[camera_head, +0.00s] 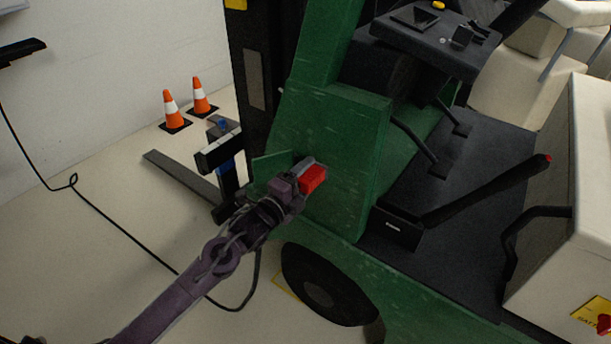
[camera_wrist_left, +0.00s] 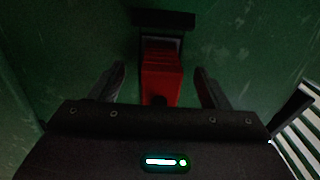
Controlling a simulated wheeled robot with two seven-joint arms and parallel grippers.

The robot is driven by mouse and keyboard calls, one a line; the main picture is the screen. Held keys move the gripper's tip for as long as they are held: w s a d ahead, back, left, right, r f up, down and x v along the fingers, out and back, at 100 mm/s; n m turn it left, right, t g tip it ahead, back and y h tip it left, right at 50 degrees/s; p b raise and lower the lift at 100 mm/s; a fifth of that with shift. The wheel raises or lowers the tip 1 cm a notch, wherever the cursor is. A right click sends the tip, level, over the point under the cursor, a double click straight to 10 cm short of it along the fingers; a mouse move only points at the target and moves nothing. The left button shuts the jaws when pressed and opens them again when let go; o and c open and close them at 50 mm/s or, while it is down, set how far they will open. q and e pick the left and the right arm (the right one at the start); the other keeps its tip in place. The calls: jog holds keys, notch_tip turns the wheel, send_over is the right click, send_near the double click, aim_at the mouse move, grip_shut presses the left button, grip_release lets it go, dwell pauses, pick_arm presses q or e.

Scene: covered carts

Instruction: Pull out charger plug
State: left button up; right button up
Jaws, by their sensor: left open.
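The red charger plug (camera_head: 313,178) sits at the side of the green forklift (camera_head: 335,130), beside a small open green flap (camera_head: 272,166). In the left wrist view the plug (camera_wrist_left: 161,78) points into a dark socket (camera_wrist_left: 163,20) and appears seated in it. My left gripper (camera_head: 303,174) is at the plug. In the left wrist view its two fingers (camera_wrist_left: 160,82) are open, one on each side of the red plug, with gaps showing between. The plug's rear end is partly hidden by the gripper body. My right gripper is not in view.
A black cable (camera_head: 110,224) runs from the wall-side charger (camera_head: 20,51) across the floor and loops below my left arm. Two orange cones (camera_head: 171,108) stand by the wall. A fork (camera_head: 180,174) and the front wheel (camera_head: 325,285) flank the arm.

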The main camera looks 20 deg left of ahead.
pick_arm(q)
jog(key=shift+w+r, duration=0.15)
jog(key=shift+r, duration=0.3)
jog(key=shift+c, duration=0.4)
grip_shut()
jog(key=shift+s+f+p, duration=0.2)
jog(key=shift+f+p, duration=0.05)
jog(key=shift+p, duration=0.25)
jog(key=shift+s+f, duration=0.15)
jog(key=shift+s, duration=0.15)
jog(key=shift+p+v, duration=0.45)
jog(key=shift+v, duration=0.4)
jog(key=shift+p+v, duration=0.65)
jog(key=shift+v, duration=0.7)
jog(key=shift+a, duration=0.1)
